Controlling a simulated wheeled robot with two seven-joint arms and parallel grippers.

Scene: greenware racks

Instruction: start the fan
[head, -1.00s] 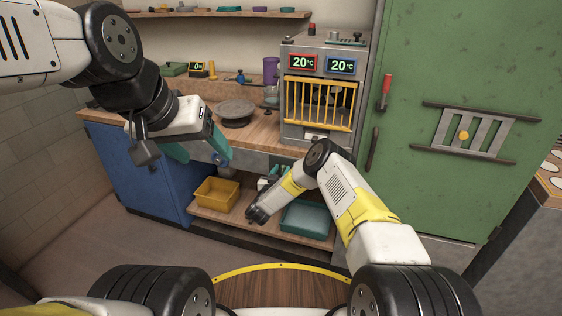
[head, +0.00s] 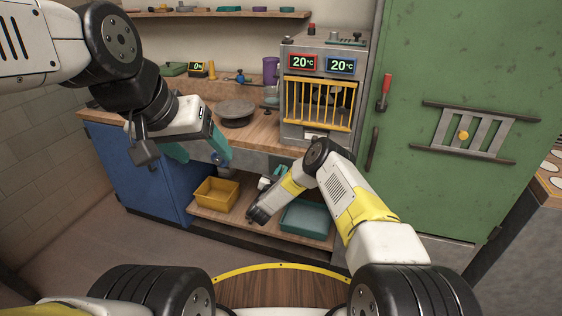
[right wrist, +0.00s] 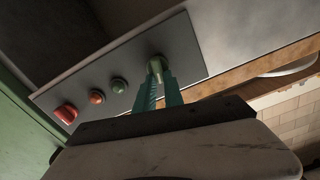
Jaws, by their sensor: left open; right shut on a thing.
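The fan (head: 320,95) shows dimly behind a yellow grille (head: 292,103) in the grey cabinet on the worktop; I cannot tell whether it turns. In the right wrist view, a grey panel (right wrist: 185,45) bears a red knob (right wrist: 66,113), an orange-red button (right wrist: 96,97), a green button (right wrist: 119,85) and a pale greenish round knob (right wrist: 156,62). My right gripper (right wrist: 158,80) is shut on the pale knob. In the head view my right gripper (head: 276,174) is low at the worktop's front, partly hidden. My left gripper (head: 205,155) is open and empty before the worktop.
Two displays above the grille read 20 °C. A dark round turntable (head: 236,110) stands on the worktop. A yellow bin (head: 216,193) and a teal tray (head: 307,220) are on the lower shelf. A green door (head: 465,75) with a red handle stands at the right.

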